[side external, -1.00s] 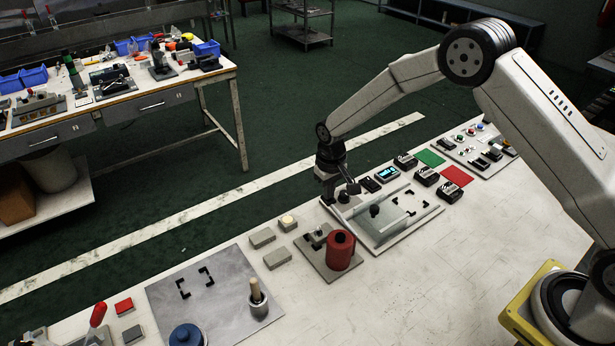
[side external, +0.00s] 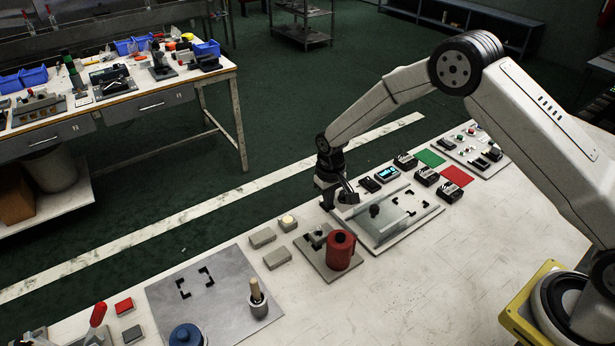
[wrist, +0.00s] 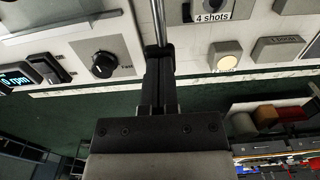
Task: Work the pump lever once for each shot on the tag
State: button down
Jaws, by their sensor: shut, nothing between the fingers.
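The pump unit shows in the side external view as a red canister (side external: 341,250) on a grey baseplate (side external: 318,262) with a small grey block beside it. The tag (wrist: 212,17) in the wrist view reads "4 shots". My gripper (wrist: 158,48) is shut and empty, pointing down at the bench's far side. It also shows in the side external view (side external: 328,203), behind and above the pump unit. A thin metal rod (wrist: 160,22) runs from the top of the wrist view to the fingertips; I cannot tell whether it is the lever or whether they touch.
A plate with a black dial (wrist: 103,64) and a display (wrist: 16,79) lies left of the fingers in the wrist view. Grey blocks (side external: 262,238), one with a lit top (side external: 288,222), lie left of the pump unit.

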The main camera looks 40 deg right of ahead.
jog(key=shift+f, duration=0.5)
notch_tip(320, 180, up, 9)
jog(key=shift+f, duration=0.2)
dwell(1.3)
dwell(0.7)
notch_tip(320, 180, up, 4)
jog(key=shift+r, duration=0.25)
jog(key=shift+f, duration=0.15)
